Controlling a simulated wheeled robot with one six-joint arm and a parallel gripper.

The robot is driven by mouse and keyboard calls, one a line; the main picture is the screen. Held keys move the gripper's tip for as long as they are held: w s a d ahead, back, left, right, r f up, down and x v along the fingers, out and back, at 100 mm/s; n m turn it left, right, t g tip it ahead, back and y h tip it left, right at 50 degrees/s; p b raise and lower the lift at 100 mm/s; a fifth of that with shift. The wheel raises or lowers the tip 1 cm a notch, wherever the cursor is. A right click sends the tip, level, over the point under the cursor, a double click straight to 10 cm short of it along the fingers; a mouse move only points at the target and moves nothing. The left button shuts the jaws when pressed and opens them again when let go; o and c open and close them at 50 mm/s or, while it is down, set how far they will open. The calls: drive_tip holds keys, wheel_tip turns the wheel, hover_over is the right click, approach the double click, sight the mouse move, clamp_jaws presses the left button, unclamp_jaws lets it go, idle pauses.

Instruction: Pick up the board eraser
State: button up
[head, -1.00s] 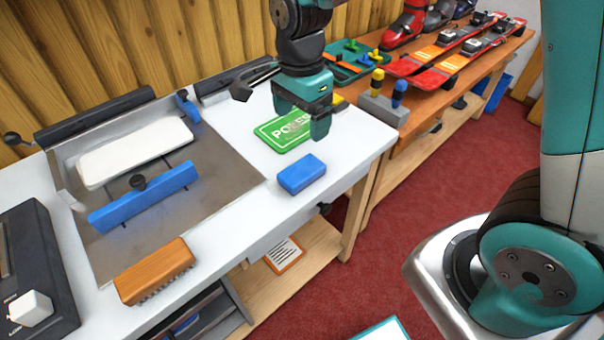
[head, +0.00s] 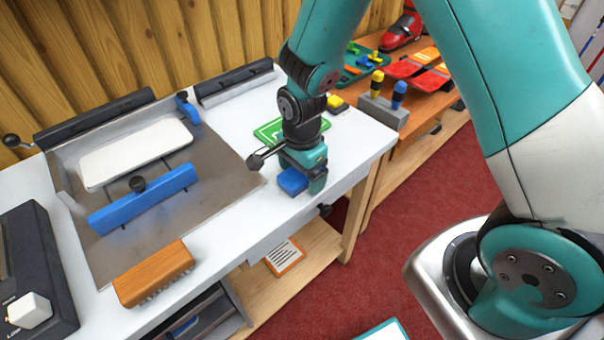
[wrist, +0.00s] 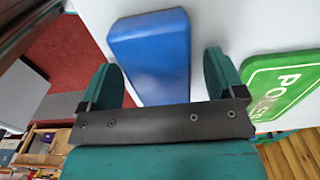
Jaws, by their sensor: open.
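The board eraser appears to be the blue block (head: 291,181) on the white bench top, near its right front edge. It is partly hidden behind my gripper (head: 303,180) in the head view. In the wrist view the blue block (wrist: 152,58) shows between the two teal fingers of my gripper (wrist: 163,72), nearer the left one. The fingers are apart, with nothing gripped. I cannot tell how far their tips are above the bench.
A green card with white letters (head: 268,131) lies just behind the block. A brown brush (head: 154,272) and a metal plate with a blue bar (head: 142,200) are to the left. A grey holder (head: 382,111) stands on the wooden bench beyond.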

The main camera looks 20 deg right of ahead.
drive_tip(key=c, duration=1)
drive_tip(key=shift+r, duration=0.1)
